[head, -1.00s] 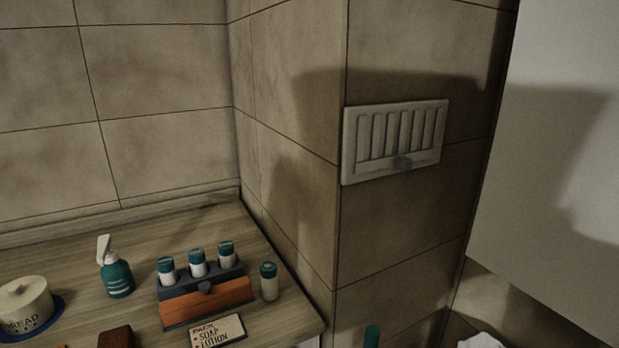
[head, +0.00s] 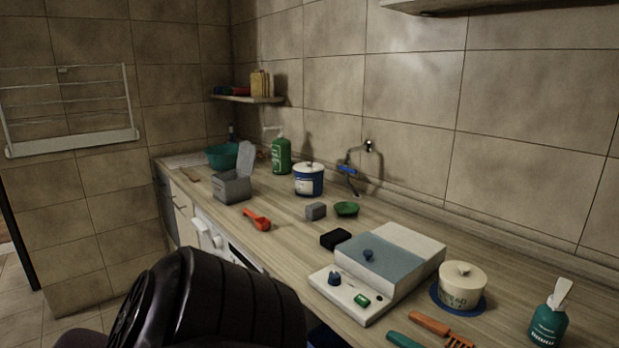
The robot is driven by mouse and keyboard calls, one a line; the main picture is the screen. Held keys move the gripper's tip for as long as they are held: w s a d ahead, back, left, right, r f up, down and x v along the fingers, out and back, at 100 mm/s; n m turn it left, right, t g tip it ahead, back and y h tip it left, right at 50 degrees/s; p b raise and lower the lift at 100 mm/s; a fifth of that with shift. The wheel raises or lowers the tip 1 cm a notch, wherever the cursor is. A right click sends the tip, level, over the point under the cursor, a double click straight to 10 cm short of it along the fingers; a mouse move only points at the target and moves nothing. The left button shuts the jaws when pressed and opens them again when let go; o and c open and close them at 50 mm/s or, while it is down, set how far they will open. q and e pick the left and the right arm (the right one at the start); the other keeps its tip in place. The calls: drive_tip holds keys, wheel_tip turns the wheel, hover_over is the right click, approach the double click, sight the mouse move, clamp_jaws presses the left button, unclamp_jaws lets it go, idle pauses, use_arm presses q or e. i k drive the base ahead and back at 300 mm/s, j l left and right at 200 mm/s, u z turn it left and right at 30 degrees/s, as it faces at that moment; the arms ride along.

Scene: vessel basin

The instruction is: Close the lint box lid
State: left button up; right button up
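The likely lint box is a small grey box (head: 232,187) on the far left part of the counter. Its grey lid (head: 246,157) stands raised at the box's back right edge, so the box is open. I cannot see the inside fully. A black arm link of mine fills the lower left of the view, well in front of the box and apart from it. Neither gripper shows.
The wooden counter (head: 290,240) holds a red scoop (head: 257,220), a blue-and-white canister (head: 309,179), a green bottle (head: 281,156), a teal bowl (head: 222,157), a grey block (head: 316,211) and a white device with a blue lid (head: 378,264). A wall rack (head: 70,105) hangs at left.

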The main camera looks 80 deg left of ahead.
sight(246, 153)
drive_tip(key=u, duration=2.8)
drive_tip(key=j+u, duration=0.1)
drive_tip(key=u, duration=0.15)
drive_tip(key=i+j+u, duration=0.25)
drive_tip(key=i, duration=0.2)
drive_tip(key=i+j+u, duration=0.3)
drive_tip(key=i, duration=0.15)
drive_tip(key=l, duration=0.15)
